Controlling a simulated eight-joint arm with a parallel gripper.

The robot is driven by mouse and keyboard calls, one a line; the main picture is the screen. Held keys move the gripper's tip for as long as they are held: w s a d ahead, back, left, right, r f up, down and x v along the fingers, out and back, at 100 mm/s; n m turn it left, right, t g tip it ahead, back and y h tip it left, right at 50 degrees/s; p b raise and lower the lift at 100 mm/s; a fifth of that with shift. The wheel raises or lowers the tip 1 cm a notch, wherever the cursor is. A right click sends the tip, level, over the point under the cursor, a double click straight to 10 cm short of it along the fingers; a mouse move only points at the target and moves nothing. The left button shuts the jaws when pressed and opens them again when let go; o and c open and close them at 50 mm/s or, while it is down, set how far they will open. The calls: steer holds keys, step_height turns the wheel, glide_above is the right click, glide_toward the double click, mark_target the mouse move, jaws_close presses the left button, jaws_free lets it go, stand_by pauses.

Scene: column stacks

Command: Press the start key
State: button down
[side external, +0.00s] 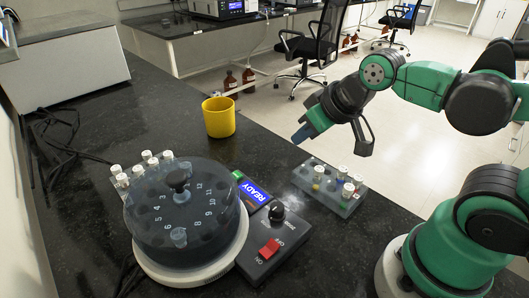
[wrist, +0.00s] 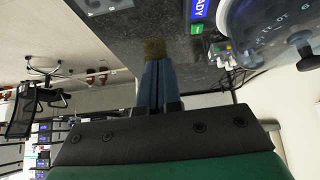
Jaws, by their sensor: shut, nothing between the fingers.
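A green key (side external: 238,175) sits at the far end of the control box, beside a blue display reading READY (side external: 256,191). The key also shows in the wrist view (wrist: 197,28), right of the fingertips; its lettering is too small to read. My gripper (side external: 301,134) is shut and empty, high above the bench edge, right of the yellow cup and well apart from the key. In the wrist view my gripper (wrist: 153,68) shows its two fingers together.
A round machine with a numbered clear lid (side external: 180,215) stands left of the control box, which carries a black knob (side external: 277,211) and a red switch (side external: 269,248). A yellow cup (side external: 218,118) stands behind. A tube rack (side external: 330,187) is right of the box.

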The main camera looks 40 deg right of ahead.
steer(key=w+a+r+n+g, duration=0.2)
steer(key=w+n, duration=0.3)
steer(key=n, duration=0.4)
steer(key=w+a+r+n+g, duration=0.2)
steer(key=w+a+n+g, duration=0.2)
steer(key=n, duration=0.4)
steer(key=shift+w+a+n+g, duration=0.3)
steer(key=shift+w+n+g, duration=0.15)
steer(key=shift+w, duration=0.45)
steer(key=shift+r, duration=0.1)
step_height(320, 180, down, 14)
